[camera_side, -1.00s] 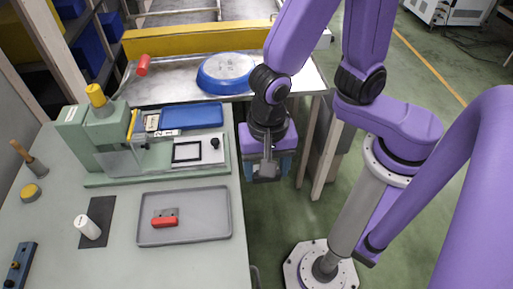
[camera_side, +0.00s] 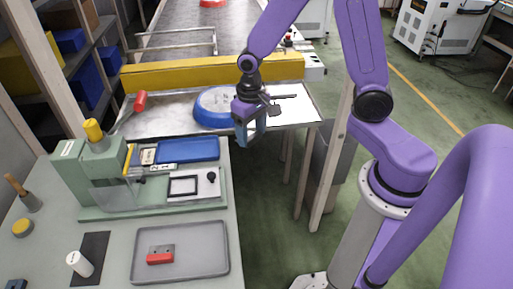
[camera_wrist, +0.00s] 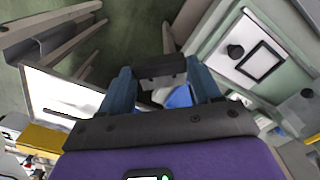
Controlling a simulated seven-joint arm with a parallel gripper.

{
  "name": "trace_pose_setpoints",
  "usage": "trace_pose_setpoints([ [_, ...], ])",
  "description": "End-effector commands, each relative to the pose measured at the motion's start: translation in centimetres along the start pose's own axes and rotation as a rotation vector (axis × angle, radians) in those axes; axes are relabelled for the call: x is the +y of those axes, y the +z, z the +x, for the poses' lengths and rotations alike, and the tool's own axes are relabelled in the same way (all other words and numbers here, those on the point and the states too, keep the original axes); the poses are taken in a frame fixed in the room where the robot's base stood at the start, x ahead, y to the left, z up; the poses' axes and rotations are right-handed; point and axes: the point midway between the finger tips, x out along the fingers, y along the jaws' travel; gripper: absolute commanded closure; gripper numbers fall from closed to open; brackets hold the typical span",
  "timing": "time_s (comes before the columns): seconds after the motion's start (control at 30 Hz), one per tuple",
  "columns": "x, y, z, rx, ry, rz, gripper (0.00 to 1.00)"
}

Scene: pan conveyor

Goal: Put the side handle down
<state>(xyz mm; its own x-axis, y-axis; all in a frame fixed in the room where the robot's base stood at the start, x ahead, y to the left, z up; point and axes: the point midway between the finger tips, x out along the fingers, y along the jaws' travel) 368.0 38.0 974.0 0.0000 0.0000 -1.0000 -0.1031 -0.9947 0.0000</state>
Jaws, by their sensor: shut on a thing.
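My gripper (camera_side: 254,128) is in the air by the front edge of the metal table, beside the blue pan. In the wrist view its two blue-grey fingers (camera_wrist: 163,92) are shut on a short black side handle (camera_wrist: 160,68) with a grey middle. The blue pan (camera_side: 209,119), with a pale round base, is on the metal table, partly hidden by my arm. A red handle piece (camera_side: 160,258) with a grey bracket lies in the grey tray (camera_side: 205,272).
A green press (camera_side: 85,165) with a yellow knob and a blue tray (camera_side: 188,149) stand on the workbench. A yellow beam (camera_side: 170,72) crosses behind the metal table (camera_side: 160,122). A dark rod (camera_side: 287,96) lies on the table's white part. The grey tray has free room.

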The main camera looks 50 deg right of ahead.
Motion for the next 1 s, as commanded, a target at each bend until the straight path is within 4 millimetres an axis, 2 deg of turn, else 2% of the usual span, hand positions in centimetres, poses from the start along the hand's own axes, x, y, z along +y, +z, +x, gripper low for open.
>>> trace_pose_setpoints([
  [0.1,2.1,-1.0,0.2,0.0,0.0,-0.048,0.68],
  [0.3,3.6,-1.6,0.3,0.0,0.0,-0.098,0.68],
  [0.87,3.6,-1.6,0.3,0.001,0.0,-0.103,0.68],
  [1.0,3.0,-1.6,0.1,0.001,0.0,-0.079,0.68],
])
